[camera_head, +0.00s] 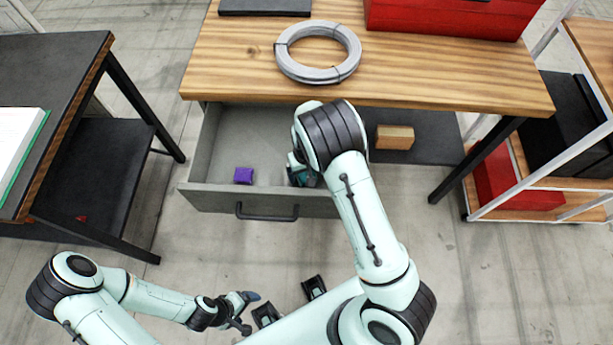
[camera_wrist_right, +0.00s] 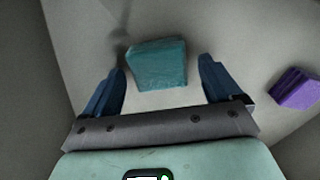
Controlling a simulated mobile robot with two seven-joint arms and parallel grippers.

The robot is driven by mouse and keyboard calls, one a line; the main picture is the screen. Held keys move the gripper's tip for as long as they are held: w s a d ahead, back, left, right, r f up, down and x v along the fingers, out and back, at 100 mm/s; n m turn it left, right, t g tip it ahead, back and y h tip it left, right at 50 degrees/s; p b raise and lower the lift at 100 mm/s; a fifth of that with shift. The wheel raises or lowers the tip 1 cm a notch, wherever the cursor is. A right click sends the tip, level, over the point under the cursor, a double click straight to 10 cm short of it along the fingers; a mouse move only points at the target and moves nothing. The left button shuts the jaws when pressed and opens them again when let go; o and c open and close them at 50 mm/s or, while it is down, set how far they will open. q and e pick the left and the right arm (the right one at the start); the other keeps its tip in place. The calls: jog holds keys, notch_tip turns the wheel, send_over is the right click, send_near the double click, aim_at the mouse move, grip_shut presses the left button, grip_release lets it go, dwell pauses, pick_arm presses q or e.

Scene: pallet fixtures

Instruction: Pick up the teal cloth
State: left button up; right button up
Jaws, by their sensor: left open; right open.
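The teal cloth (camera_wrist_right: 160,58) is a small folded block on the grey drawer floor. In the right wrist view it lies between and just ahead of the fingertips of my right gripper (camera_wrist_right: 163,72), which is open and empty, with a gap on both sides. In the head view my right gripper (camera_head: 302,176) reaches down into the open drawer (camera_head: 218,193); my wrist hides most of it, and I cannot clearly make out the cloth there. My left gripper (camera_head: 247,312) is open and empty, low in front of the drawer.
A purple block (camera_head: 243,175) lies in the drawer beside my right gripper. The wooden table (camera_head: 450,75) above holds a grey cable coil (camera_head: 318,75) and a red box (camera_head: 455,15). A tan block (camera_head: 395,137) rests on a dark lower shelf. A dark table stands at left.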

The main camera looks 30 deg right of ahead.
jog(key=shift+f, duration=0.2)
jog(key=c, duration=1.2)
jog(key=shift+c, duration=0.2)
